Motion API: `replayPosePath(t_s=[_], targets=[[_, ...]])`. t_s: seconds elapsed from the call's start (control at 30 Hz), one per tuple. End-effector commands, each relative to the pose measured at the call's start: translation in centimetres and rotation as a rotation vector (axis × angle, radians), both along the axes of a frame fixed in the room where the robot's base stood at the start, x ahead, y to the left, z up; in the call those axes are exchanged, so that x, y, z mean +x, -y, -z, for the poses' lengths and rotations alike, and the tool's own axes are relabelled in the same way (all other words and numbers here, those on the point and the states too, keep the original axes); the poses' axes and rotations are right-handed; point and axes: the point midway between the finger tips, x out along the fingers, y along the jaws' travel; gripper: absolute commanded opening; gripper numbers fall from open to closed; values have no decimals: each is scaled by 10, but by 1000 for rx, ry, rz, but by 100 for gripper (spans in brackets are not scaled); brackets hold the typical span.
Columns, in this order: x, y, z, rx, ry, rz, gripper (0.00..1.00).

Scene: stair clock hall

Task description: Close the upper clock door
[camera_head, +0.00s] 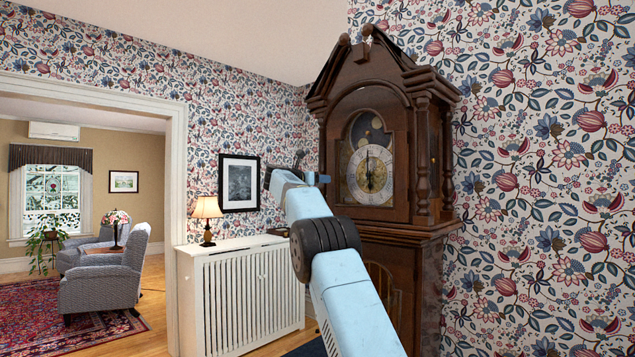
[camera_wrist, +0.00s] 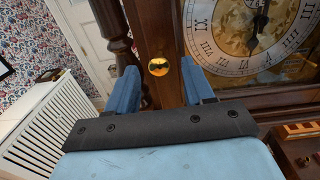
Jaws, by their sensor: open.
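The tall dark wooden clock stands against the wall. Its upper clock door (camera_head: 405,133) is an arched wooden frame around the pale dial with gold ornament (camera_head: 368,176). In the head view it sits close to the hood front; I cannot tell whether it is fully flush. In the wrist view, the door's wooden left upright (camera_wrist: 153,25) carries a round brass knob (camera_wrist: 159,67). My gripper (camera_wrist: 160,88) is open, with one blue finger on each side of the knob in that view. Contact is not clear. My gripper (camera_head: 313,178) also shows left of the dial in the head view.
A turned dark column (camera_wrist: 112,22) stands left of the door upright. A white slatted radiator cover (camera_head: 240,295) with a lit lamp (camera_head: 207,212) stands left of the clock. A framed picture (camera_head: 239,183) hangs above it. The doorway at left opens onto a sitting room.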

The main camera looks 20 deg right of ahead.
Motion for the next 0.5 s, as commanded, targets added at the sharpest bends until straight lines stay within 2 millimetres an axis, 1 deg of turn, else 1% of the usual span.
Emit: replayPosePath(t_s=[0.13, 0.27, 0.37, 0.5], targets=[[-1, -1, 0, 0, 0, 0, 52], [-5, -9, -1, 1, 1, -1, 52], [-11, -19, -1, 1, 0, -2, 52], [-24, -42, -1, 1, 0, -2, 52]])
